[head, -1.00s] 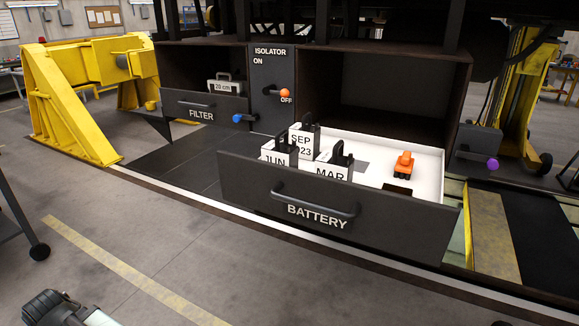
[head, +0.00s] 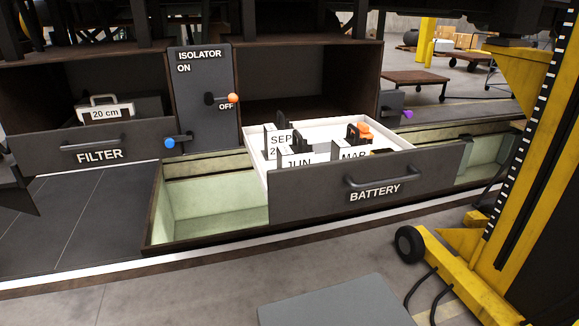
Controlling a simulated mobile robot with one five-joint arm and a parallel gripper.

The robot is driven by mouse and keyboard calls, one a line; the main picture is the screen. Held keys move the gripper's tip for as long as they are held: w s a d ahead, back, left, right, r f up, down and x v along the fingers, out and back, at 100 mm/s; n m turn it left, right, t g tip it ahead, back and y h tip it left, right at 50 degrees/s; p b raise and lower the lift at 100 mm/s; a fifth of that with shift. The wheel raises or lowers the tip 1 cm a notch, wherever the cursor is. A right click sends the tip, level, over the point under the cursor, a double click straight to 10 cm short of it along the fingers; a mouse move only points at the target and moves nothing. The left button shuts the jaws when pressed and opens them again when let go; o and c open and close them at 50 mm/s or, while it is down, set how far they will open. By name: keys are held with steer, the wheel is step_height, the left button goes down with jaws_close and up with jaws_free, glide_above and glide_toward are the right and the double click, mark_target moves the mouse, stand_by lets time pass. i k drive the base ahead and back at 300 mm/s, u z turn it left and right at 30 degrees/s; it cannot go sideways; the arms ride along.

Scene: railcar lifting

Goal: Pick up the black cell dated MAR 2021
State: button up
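The cell labelled MAR (head: 352,153) stands in the open battery drawer (head: 300,198), behind its front panel. It has a white label and a black handle on top. Its year is hidden by the drawer front. A cell labelled JUN (head: 298,162) stands to its left, and a cell labelled SEP (head: 279,139) stands behind JUN. An orange object (head: 374,130) shows behind the MAR cell, partly hidden. My gripper is not in view.
The filter drawer (head: 60,152) at left holds an item marked 20 cm (head: 104,112). The isolator panel (head: 198,85) stands between the bays, its orange knob (head: 233,98) by OFF. A yellow wheeled lift (head: 470,275) stands at right.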

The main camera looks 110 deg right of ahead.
mark_target(349, 147)
steer(key=i, duration=1.35)
steer(key=z, duration=4.2)
steer(key=i, duration=1.05)
steer(key=u, duration=0.1)
